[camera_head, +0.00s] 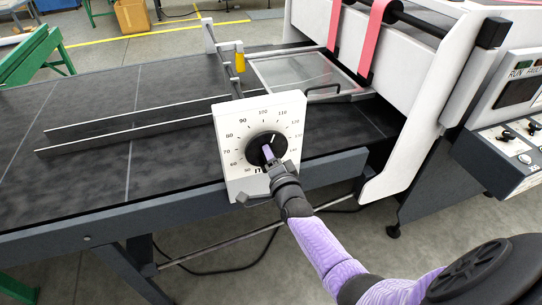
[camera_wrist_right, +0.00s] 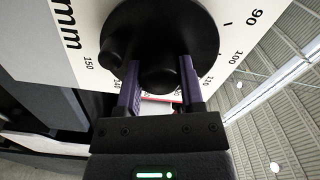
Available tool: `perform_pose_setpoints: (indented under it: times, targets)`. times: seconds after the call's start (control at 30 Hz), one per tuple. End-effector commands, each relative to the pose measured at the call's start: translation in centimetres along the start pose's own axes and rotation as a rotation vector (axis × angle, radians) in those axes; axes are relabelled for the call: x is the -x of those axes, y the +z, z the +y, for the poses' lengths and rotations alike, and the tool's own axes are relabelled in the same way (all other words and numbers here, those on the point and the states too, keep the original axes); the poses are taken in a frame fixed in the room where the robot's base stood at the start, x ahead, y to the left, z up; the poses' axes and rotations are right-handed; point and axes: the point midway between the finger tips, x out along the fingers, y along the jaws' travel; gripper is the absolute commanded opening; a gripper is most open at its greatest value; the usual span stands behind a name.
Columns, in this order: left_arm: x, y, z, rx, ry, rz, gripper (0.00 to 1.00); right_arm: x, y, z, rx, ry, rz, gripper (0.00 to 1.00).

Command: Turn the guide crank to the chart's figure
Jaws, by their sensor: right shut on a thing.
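The guide crank is a round black dial (camera_head: 262,146) on a white scale plate (camera_head: 230,120) marked in mm, at the front edge of the dark table. In the right wrist view the crank (camera_wrist_right: 165,30) has a central black boss and a small side knob. My right gripper (camera_head: 268,154) is shut on the crank, its purple fingers (camera_wrist_right: 160,85) on either side of the boss. A light mark on the dial seems to point up and right, but the figure is too small to read surely. My left gripper is out of view. No chart shows.
Two long metal guide rails (camera_head: 130,128) lie on the table (camera_head: 60,185) left of the plate. A yellow-handled post (camera_head: 240,62) stands behind it. The white machine frame (camera_head: 430,100) with pink belts and a control panel (camera_head: 510,145) are at right.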

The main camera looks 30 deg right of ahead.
Motion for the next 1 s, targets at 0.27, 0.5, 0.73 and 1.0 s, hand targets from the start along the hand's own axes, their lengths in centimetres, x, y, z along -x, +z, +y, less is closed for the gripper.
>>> perform_pose_setpoints:
  times: [0.27,0.5,0.73,1.0]
  targets:
    - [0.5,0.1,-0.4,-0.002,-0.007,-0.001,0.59,0.0,0.1,0.0,0.261,0.003,-0.003,0.0]
    - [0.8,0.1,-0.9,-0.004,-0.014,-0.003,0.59,0.0,0.0,0.0,0.482,0.001,-0.003,0.0]
    - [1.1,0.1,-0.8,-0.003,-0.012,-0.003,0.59,0.1,0.1,0.1,0.659,0.002,-0.005,0.0]
    - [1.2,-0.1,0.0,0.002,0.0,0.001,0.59,0.1,0.1,0.1,0.796,0.002,-0.006,0.0]
